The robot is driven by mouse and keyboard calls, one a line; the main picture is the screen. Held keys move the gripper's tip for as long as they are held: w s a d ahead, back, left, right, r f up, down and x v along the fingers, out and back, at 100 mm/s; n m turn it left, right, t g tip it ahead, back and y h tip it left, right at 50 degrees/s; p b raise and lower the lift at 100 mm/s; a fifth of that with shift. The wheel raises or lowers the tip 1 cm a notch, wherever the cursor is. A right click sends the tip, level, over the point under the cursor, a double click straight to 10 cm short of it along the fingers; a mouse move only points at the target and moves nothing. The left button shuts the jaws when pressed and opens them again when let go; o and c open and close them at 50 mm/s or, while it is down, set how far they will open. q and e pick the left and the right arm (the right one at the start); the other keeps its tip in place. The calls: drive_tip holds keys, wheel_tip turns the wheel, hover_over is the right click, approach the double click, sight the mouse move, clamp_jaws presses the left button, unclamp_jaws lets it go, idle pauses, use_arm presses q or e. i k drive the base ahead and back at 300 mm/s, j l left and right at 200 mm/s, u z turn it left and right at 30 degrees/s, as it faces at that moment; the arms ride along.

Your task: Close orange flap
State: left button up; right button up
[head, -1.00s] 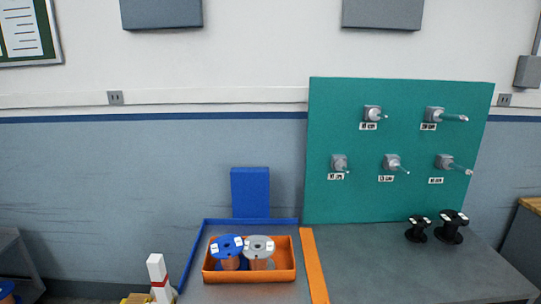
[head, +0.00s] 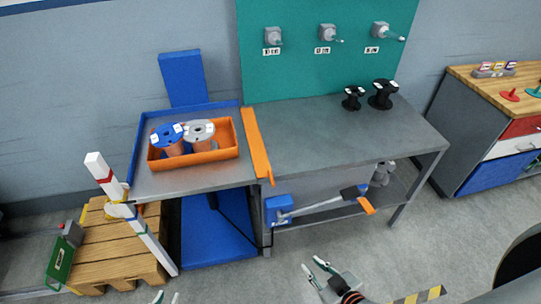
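The orange flap (head: 257,143) is a long narrow strip on the workbench, running front to back along the right side of the blue-edged tray area. I cannot tell its exact tilt. My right gripper (head: 314,266) is low at the bottom centre, in front of the bench and well apart from the flap. Its fingers are spread and empty. My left gripper (head: 168,298) barely shows at the bottom edge, with two fingertips apart. Most of it is cut off by the frame.
An orange bin (head: 228,142) holds a blue spool (head: 166,136) and a grey spool (head: 199,133). Two black spools (head: 383,95) stand on the bench's clear right part. A blue bracket (head: 279,208) with a grey rod sits below the bench's front edge. A pallet (head: 120,245) and white post (head: 105,178) stand left.

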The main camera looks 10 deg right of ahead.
sight(263, 168)
drive_tip(key=l+u, duration=0.15)
drive_tip(key=l, duration=0.45)
drive_tip(key=k+l+u, duration=0.15)
drive_tip(key=l, duration=0.4)
drive_tip(key=k+l+u, duration=0.15)
drive_tip(key=l, duration=0.45)
drive_tip(key=i+l+z, duration=0.1)
drive_tip(key=z, duration=0.3)
